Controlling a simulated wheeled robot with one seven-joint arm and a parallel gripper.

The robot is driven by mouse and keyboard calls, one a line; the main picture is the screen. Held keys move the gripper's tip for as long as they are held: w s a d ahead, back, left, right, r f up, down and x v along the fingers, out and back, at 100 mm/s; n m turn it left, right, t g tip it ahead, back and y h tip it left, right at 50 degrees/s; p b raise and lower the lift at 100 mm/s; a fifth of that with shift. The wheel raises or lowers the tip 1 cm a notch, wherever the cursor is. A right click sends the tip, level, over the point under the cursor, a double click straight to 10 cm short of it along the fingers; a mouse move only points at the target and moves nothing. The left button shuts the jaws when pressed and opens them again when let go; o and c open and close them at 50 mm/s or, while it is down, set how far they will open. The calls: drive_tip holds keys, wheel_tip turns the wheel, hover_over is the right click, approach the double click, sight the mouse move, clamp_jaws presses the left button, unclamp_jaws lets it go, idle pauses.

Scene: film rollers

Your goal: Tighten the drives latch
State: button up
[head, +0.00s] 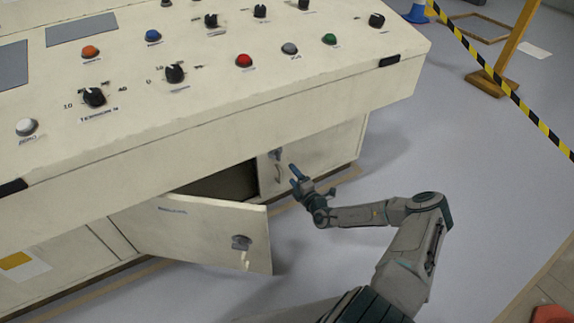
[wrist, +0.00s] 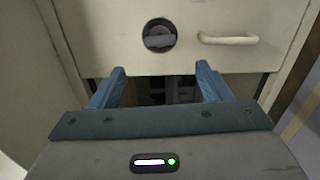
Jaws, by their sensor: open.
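A pale console cabinet has a closed right door (head: 315,150) carrying a dark latch (head: 275,154) with a handle below it. My gripper (head: 312,181) is open and empty, just in front of this door, right of and slightly below the latch. In the wrist view, a round dark latch (wrist: 159,34) and a pale bar handle (wrist: 228,38) lie on a panel beyond the open fingers (wrist: 160,75), touching neither. A second door (head: 200,235) stands ajar with its own latch (head: 240,242). I cannot read any label naming the drives latch.
The console top (head: 200,80) overhangs the doors, with several knobs and coloured buttons. The open door juts out left of my gripper. A striped barrier tape (head: 490,75) hangs from a wooden post (head: 510,40) at upper right. Grey floor (head: 450,165) right of the cabinet is clear.

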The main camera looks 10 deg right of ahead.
drive_tip(key=shift+v, duration=1.3)
